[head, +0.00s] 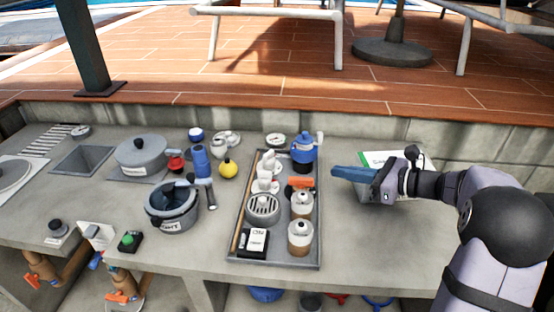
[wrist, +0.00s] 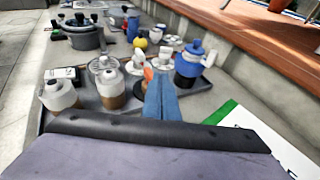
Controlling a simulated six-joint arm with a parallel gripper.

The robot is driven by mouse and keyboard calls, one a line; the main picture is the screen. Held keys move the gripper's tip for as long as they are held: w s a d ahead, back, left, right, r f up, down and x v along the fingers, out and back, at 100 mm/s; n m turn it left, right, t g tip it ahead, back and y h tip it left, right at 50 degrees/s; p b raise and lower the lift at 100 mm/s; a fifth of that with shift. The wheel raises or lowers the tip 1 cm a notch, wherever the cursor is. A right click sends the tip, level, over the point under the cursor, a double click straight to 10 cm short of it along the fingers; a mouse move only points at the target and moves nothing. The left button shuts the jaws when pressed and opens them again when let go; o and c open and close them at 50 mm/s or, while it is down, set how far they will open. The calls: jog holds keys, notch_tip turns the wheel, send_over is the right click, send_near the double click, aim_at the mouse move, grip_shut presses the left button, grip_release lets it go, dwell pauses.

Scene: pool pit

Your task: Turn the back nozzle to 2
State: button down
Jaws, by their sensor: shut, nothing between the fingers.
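My gripper (head: 338,171) has blue fingers. They are shut with nothing between them, held above the counter just right of the grey tray, pointing left. No part is clearly marked as the back nozzle, and no number 2 can be read. Possible controls are a dark round knob (head: 57,226) on a block at the front left and a green button (head: 130,238) beside it. Both are far left of my gripper.
The grey tray (head: 233,262) holds canisters, cups, a blue pot (head: 304,150) and an orange-topped item (head: 301,182). A dark pot (head: 172,206), a lidded pan (head: 140,153) and a blue bottle (head: 201,162) stand left. Pipes with orange handles (head: 118,297) hang below the counter. A white-green box (head: 372,157) stands behind my gripper.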

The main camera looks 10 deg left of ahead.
jog(key=p, duration=0.4)
send_near(264, 161)
jog(key=shift+w+a+r, duration=0.1)
jog(key=shift+w+a, duration=0.25)
jog(key=shift+a, duration=0.25)
jog(key=shift+w+a+r, duration=0.1)
jog(key=shift+w+a, duration=0.25)
jog(key=shift+a, duration=0.25)
jog(key=shift+x, duration=1)
jog(key=shift+s+a+r+m+t+h+b, duration=0.15)
jog(key=shift+m+t+h+b, duration=0.35)
jog(key=shift+b, duration=0.7)
jog(key=shift+a+m+t+h+b, duration=0.3)
jog(key=shift+m+t+b, duration=0.3)
jog(key=shift+b, duration=0.6)
